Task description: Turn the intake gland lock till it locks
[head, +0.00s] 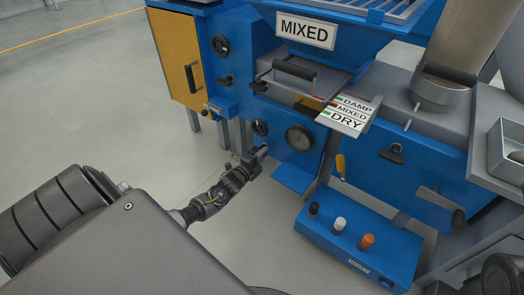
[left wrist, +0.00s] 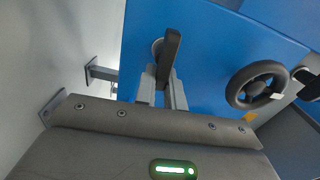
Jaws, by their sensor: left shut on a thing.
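The intake gland lock appears to be the black lever (left wrist: 169,52) on the blue panel in the left wrist view. It stands roughly upright in that picture, tilted slightly. My left gripper (left wrist: 164,88) is shut on this lever, with one grey finger on each side. In the head view my left gripper (head: 255,160) is at the lower left of the blue machine front, and it mostly hides the lever there. Whether the lock is at its end position cannot be told. My right gripper is not in view.
A black handwheel (left wrist: 258,85) is right of the lever in the left wrist view. A blue button box (head: 360,245) stands front right. Grey floor (head: 95,105) at left is clear.

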